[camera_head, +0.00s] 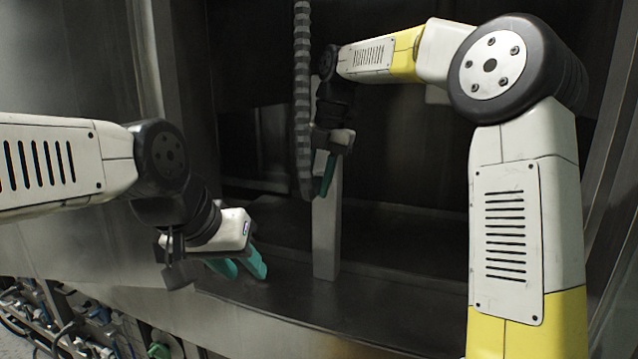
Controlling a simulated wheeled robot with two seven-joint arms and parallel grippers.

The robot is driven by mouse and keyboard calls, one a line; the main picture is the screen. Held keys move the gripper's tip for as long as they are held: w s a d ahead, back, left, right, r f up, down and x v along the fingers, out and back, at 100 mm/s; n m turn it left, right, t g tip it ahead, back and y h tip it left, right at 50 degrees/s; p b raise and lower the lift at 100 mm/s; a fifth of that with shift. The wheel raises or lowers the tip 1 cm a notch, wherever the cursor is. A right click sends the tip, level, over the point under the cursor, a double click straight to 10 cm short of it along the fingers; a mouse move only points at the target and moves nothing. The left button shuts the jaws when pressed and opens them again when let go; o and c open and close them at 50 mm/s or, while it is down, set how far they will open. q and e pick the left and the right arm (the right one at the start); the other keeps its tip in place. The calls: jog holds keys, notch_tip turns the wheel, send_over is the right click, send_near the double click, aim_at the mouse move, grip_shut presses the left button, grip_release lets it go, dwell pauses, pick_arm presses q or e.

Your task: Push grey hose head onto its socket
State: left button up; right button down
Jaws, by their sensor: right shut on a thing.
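A dark grey ribbed hose (302,90) hangs down from the top of the view. Its lower end is beside my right gripper (326,180), which reaches deep into the metal chamber. The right gripper's teal fingers are shut on the grey hose head, which is mostly hidden by the fingers and the hose. A light grey upright post (327,235) stands right behind and below that gripper. I cannot make out the socket, or whether the head touches it. My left gripper (243,266) is open and empty, low at the chamber's front, left of the post.
The dark metal chamber floor (400,285) is bare to the right of the post. The chamber's front edge (290,325) runs below my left gripper. Cables and fittings (60,325) crowd the lower left. My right arm fills much of the right side.

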aim_at(309, 185)
jog(key=shift+a, duration=0.1)
jog(key=c, duration=1)
grip_release()
jog(key=shift+s+a+f, duration=0.1)
jog(key=shift+s, duration=0.1)
jog(key=shift+s+a, duration=0.25)
jog(key=shift+s, duration=0.4)
jog(key=shift+s+a, duration=0.25)
jog(key=shift+s, duration=0.35)
jog(key=s+a, duration=0.2)
jog(key=s, duration=0.5)
jog(key=shift+s, duration=0.3)
jog(key=shift+a, duration=0.15)
